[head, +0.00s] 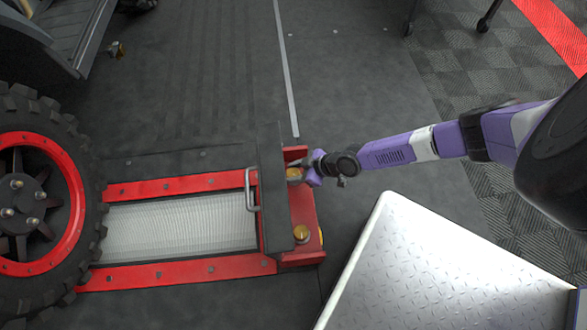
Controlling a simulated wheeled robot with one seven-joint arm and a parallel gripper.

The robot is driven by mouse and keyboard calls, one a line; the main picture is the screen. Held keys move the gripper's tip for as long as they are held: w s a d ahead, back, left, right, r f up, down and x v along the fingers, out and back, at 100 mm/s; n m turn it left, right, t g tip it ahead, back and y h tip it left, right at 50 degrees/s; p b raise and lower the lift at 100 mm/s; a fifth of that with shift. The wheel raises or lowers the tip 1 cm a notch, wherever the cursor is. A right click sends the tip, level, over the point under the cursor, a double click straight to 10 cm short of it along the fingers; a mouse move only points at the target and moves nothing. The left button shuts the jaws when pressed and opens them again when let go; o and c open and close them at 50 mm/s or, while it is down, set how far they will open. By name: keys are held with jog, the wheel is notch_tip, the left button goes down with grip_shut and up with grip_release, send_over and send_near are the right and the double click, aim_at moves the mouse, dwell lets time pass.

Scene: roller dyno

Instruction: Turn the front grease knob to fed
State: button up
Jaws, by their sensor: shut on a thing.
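The red roller unit (305,210) has a red end housing on its right side. My gripper (298,174) reaches in from the right and is shut on a small knob at the upper part of this housing. The gripper's fingers mostly hide that knob, so its pointer and setting cannot be read. A second, yellow-brass round knob (302,234) sits lower on the housing, apart from my gripper. I cannot tell from labels which knob is the front one.
A ribbed roller (180,226) lies between red rails, with a metal handle (250,190) beside a dark plate (272,190). A big tyre (88,200) stands at left. A silver tread-plate platform (440,265) is below my arm. Dark floor above is mostly clear.

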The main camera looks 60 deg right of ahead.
jog(key=shift+s+a+r+m+h+p, duration=0.1)
jog(key=shift+m+h+p, duration=0.5)
jog(key=shift+p, duration=0.75)
jog(key=shift+s+a+r+m+h+p, duration=0.1)
jog(key=shift+m+h+p, duration=0.3)
jog(key=shift+m+p, duration=0.65)
jog(key=shift+a+f+m+h+p, duration=0.1)
jog(key=shift+f+m+h+p, duration=0.1)
jog(key=shift+m+h+p, duration=0.85)
jog(key=shift+n+y+p, duration=0.3)
jog(key=shift+n+y, duration=0.05)
jog(key=shift+n, duration=0.05)
jog(key=shift+w, duration=0.1)
jog(key=o, duration=1.4)
